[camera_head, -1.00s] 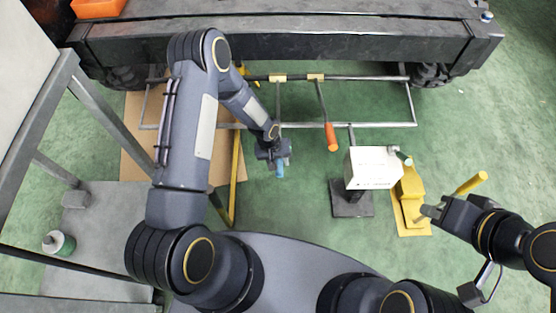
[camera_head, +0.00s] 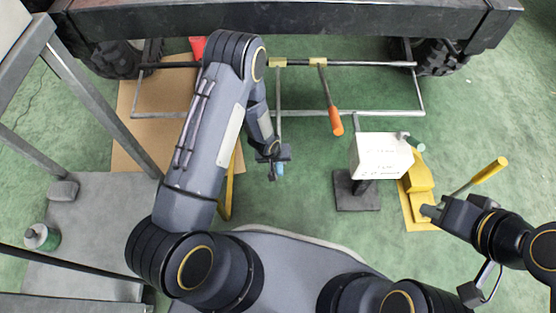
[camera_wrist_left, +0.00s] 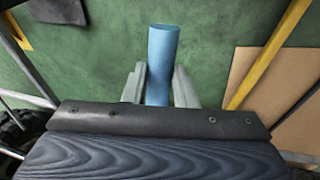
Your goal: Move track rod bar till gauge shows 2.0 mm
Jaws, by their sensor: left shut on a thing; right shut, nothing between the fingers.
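The dark track rod bar (camera_head: 380,64) runs crosswise below the vehicle's front beam, with two brass-coloured clamps on it. A lever with a blue handle (camera_head: 280,168) hangs from the left clamp, and one with an orange handle (camera_head: 336,121) from the right. My left gripper (camera_head: 272,158) is shut on the blue handle; the left wrist view shows the blue handle (camera_wrist_left: 161,62) between its fingers. The white gauge box (camera_head: 382,155) stands on a dark post and base; its reading is not legible. My right gripper (camera_head: 432,211) is shut and empty beside the yellow block.
A yellow block (camera_head: 418,178) on a yellow plate stands right of the gauge. A yellow-handled lever (camera_head: 488,170) lies close to my right gripper. A grey metal frame (camera_head: 90,90) and a bottle (camera_head: 42,237) are at left. Cardboard (camera_head: 150,115) lies under my left arm.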

